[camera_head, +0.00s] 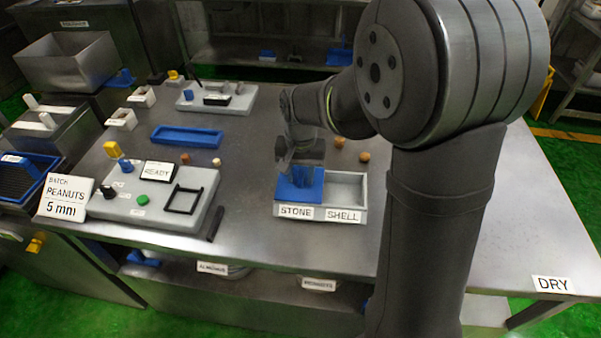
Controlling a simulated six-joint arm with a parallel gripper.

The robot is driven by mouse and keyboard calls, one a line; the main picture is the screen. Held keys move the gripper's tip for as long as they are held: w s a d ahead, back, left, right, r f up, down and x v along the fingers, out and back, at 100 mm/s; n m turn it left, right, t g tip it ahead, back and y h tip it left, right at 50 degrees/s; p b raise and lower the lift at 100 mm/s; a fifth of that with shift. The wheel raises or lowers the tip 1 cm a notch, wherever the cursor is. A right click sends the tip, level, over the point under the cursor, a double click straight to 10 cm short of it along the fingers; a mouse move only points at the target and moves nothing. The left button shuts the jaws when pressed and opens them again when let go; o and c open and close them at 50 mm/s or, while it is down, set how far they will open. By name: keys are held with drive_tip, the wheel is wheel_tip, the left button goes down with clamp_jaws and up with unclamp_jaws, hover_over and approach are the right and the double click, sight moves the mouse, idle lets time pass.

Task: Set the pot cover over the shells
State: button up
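A grey two-part pot (361,209) stands near the front middle of the table, with labels reading STONE on its left part and SHELL on its right. A blue cover (286,190) sits over the STONE part. The SHELL part (346,187) is uncovered; I make out no contents in it. My gripper (301,170) points down right at the blue cover, at its raised middle. The fingertips are small and partly merged with the blue, so I cannot tell whether they grip it.
Small brown pieces (364,156) lie behind the pot. A grey panel (150,205) with a READY display and a black square frame is at left, with a black bar (215,224) beside it. A blue tray (187,136) lies behind.

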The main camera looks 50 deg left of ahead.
clamp_jaws()
drive_tip(key=w+d, duration=0.8)
drive_tip(key=shift+w, duration=0.25)
unclamp_jaws()
wheel_tip(320, 180, up, 18)
drive_tip(key=shift+f, duration=0.25)
drive_tip(key=shift+f, duration=0.1)
idle(0.6)
